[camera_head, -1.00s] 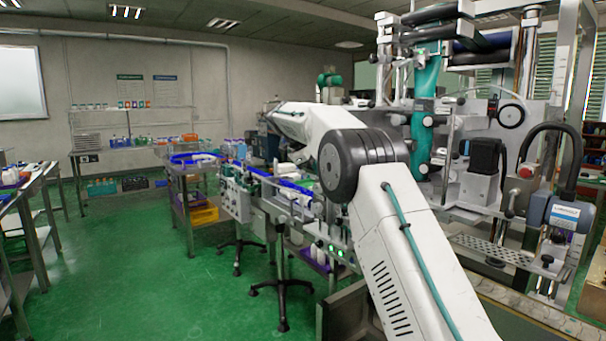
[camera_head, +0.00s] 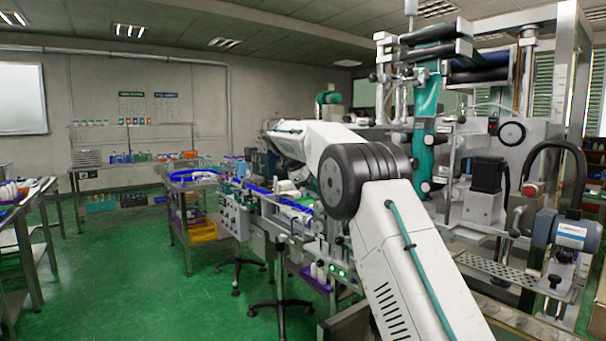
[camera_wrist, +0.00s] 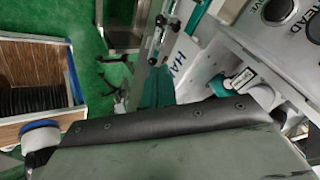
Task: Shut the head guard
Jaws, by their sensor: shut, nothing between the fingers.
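No part is plainly marked as the head guard. In the wrist view, a broad grey-green panel (camera_wrist: 190,155) with a dark riveted edge strip (camera_wrist: 150,125) fills the lower part, close to the camera; I cannot tell whether it is the guard. A grey control plate (camera_wrist: 275,45) lettered "HEAD" is at the upper right. In the head view, the sleeve applicator (camera_head: 480,200) stands at the right, behind my arm. My gripper's fingers do not show in either view; in the head view my own arm hides that area.
A conveyor (camera_head: 285,200) with blue rails runs behind my arm. A black-footed stand (camera_head: 280,305) is on the green floor. Steel tables (camera_head: 28,240) stand at the left. The floor (camera_head: 150,270) between is clear. The wrist view shows a wood-sided box (camera_wrist: 30,52) at the left.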

